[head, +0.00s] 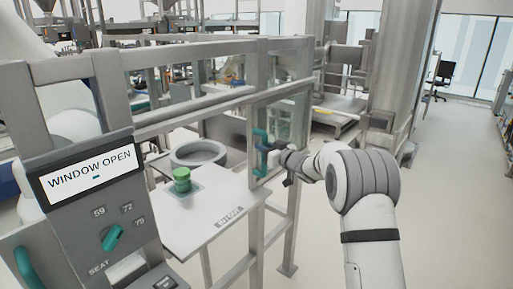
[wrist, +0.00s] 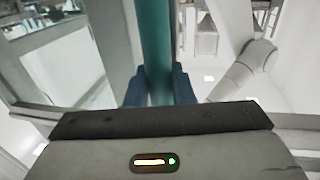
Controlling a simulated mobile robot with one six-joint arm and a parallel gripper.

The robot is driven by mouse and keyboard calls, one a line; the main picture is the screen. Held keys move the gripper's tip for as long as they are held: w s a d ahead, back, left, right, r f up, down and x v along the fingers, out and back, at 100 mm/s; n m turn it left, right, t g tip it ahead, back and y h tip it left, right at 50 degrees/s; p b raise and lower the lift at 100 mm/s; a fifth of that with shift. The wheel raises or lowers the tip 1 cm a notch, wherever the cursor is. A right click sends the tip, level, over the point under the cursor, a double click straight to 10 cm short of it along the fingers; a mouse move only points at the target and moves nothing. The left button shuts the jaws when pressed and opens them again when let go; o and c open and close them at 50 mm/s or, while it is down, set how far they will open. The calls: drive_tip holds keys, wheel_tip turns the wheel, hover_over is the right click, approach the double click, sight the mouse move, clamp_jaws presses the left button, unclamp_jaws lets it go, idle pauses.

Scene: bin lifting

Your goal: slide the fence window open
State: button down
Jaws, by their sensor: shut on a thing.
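The fence window (head: 280,132) is a framed clear pane in the grey fence in the head view, with a teal vertical handle (head: 260,152) on it. My gripper (head: 272,150) is at this handle, at the end of my white and grey arm. In the wrist view the teal handle (wrist: 157,50) runs upright between the two dark fingers of my gripper (wrist: 160,88), which are shut on it. Part of the window frame (wrist: 70,55) shows to the left in the wrist view. The panel display (head: 92,172) reads "WINDOW OPEN".
A control panel with a teal knob (head: 112,237) stands at the front left. A green cylindrical object (head: 182,180) sits on a white shelf (head: 205,215) by the fence. A large metal column (head: 402,65) stands behind my arm. The floor at the right (head: 460,180) is clear.

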drive_tip(key=shift+d+f, duration=0.1)
drive_tip(key=shift+f, duration=0.1)
drive_tip(key=c, duration=1.7)
unclamp_jaws()
drive_tip(key=o, duration=0.3)
drive_tip(key=shift+s+r, duration=0.15)
drive_tip(key=shift+o, duration=0.5)
drive_tip(key=b+v, duration=0.2)
drive_tip(key=v, duration=0.5)
drive_tip(key=shift+s, duration=0.3)
drive_tip(key=shift+d, duration=0.15)
drive_tip(key=shift+r, duration=0.1)
